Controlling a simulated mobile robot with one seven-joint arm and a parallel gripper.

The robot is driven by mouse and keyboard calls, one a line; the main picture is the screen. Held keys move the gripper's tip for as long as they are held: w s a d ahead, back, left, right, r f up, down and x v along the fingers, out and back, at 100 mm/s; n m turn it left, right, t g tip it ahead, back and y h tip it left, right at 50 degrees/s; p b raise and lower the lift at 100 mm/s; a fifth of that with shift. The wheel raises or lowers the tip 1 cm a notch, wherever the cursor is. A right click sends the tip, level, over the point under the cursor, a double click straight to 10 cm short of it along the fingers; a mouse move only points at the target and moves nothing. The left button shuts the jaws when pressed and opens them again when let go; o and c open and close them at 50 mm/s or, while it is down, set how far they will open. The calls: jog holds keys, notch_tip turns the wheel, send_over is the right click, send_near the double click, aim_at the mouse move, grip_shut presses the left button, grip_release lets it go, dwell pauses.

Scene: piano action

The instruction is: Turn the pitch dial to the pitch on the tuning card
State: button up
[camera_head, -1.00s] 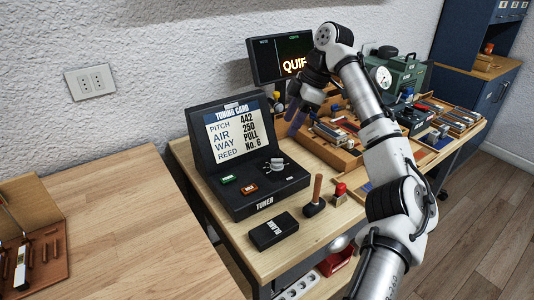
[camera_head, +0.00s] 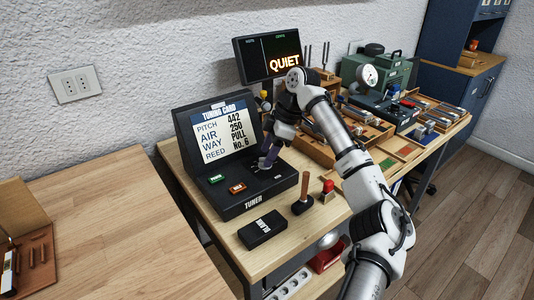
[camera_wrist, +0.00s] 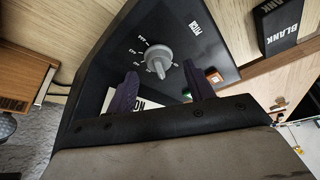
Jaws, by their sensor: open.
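The grey pitch dial (camera_wrist: 158,60) shows in the wrist view on the tuner's dark face, with a raised grip bar and small white scale numbers too small to read surely. My gripper (camera_head: 268,160) is over the tuner's right part and hides most of the dial in the head view. In the wrist view my gripper (camera_wrist: 160,88) is open, its two purple fingers apart on either side below the dial, holding nothing.
A green button (camera_head: 216,178) and an orange-red button (camera_head: 237,188) sit left of the dial. A black BLANK box (camera_head: 267,230), a wooden-handled tool (camera_head: 303,195) and a red-topped block (camera_head: 328,190) stand in front and to the right. A screen (camera_head: 268,55) behind reads QUIET.

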jog(key=shift+a+f, duration=0.3)
jog(key=shift+f, duration=0.35)
jog(key=c, duration=1)
jog(key=shift+o, duration=0.2)
